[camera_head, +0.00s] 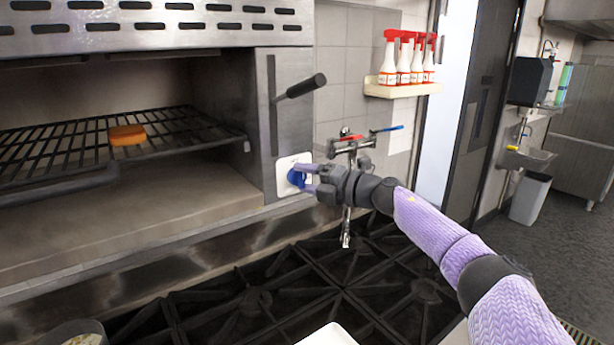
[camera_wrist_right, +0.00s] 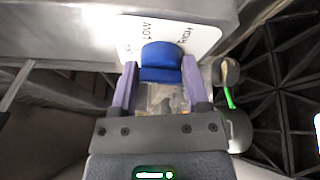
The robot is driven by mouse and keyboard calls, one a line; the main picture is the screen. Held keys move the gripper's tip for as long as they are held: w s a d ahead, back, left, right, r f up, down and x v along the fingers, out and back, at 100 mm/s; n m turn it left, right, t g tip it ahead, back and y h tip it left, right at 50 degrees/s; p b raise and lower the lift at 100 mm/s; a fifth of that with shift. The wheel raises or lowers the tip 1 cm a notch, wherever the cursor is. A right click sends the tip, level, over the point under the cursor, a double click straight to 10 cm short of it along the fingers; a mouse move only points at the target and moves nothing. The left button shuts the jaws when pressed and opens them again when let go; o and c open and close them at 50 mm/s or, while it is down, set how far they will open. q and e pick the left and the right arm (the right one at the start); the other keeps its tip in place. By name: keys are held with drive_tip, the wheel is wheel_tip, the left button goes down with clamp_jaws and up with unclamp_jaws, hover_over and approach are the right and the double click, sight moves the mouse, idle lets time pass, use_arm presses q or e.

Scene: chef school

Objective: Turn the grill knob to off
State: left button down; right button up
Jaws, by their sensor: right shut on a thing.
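The grill knob (camera_head: 296,178) is blue and sits on a white plate (camera_head: 286,164) on the right front panel of the grill (camera_head: 290,132). My right gripper (camera_head: 304,178) is at the knob, with its purple fingers shut on it. In the right wrist view the blue knob (camera_wrist_right: 161,62) lies between the tips of the two fingers of the right gripper (camera_wrist_right: 160,80). The white plate (camera_wrist_right: 140,35) behind it carries printed words, partly hidden by the knob. My left gripper is not in view.
A black-handled lever (camera_head: 306,86) sticks out above the knob. A tap (camera_head: 350,145) with red and blue handles is just right of my gripper. A black stove grate (camera_head: 300,290) lies below. An orange piece of food (camera_head: 127,135) rests on the grill rack (camera_head: 75,148).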

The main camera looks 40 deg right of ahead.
drive_tip(key=shift+a+f, duration=0.1)
drive_tip(key=shift+f, duration=0.25)
drive_tip(key=o, duration=1.2)
drive_tip(key=shift+r, duration=0.15)
drive_tip(key=b+v, duration=1)
drive_tip(key=b, duration=0.8)
